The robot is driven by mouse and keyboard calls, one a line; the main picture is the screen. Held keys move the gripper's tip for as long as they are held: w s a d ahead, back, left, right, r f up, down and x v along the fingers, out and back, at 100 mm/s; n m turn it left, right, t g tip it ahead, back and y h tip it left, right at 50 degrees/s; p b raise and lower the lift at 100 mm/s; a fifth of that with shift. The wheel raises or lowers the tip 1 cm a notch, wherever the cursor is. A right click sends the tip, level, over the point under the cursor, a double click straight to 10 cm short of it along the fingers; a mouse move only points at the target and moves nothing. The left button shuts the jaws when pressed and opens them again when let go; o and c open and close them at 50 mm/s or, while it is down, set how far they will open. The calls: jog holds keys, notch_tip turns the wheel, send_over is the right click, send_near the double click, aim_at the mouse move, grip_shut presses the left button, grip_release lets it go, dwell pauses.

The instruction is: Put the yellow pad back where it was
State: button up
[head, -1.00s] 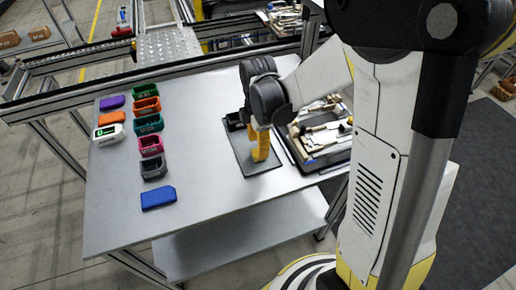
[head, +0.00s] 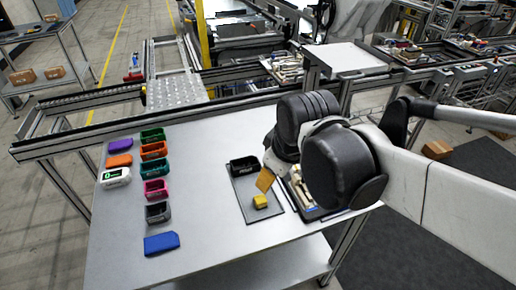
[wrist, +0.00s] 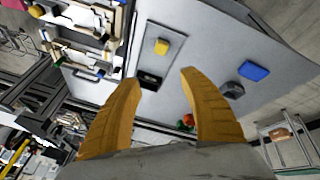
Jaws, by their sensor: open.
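The yellow pad (head: 260,202) lies on the near half of a dark grey tray (head: 243,188) on the table. It also shows in the wrist view (wrist: 161,46), beyond my fingertips. A black holder (head: 244,164) stands at the tray's far end and shows in the wrist view too (wrist: 150,82). My gripper (head: 265,180) is above the tray, mostly hidden behind the dark wrist joints. In the wrist view my gripper (wrist: 160,78) has its two yellow fingers spread with nothing between them, clear of the pad.
Coloured holders, including a teal one (head: 153,150), stand in a row on the table's left. A blue pad (head: 161,243) lies at the near end. A white device (head: 115,177) stands farther left. A tool tray (head: 300,195) is right of the grey tray. The table's middle is clear.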

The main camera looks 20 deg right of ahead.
jog(key=s+m, duration=0.1)
jog(key=m, duration=0.1)
jog(key=s+m+t, duration=0.1)
jog(key=m, duration=0.1)
jog(key=s+r+m+t, duration=0.1)
jog(key=s+m, duration=0.1)
jog(key=shift+s, duration=0.1)
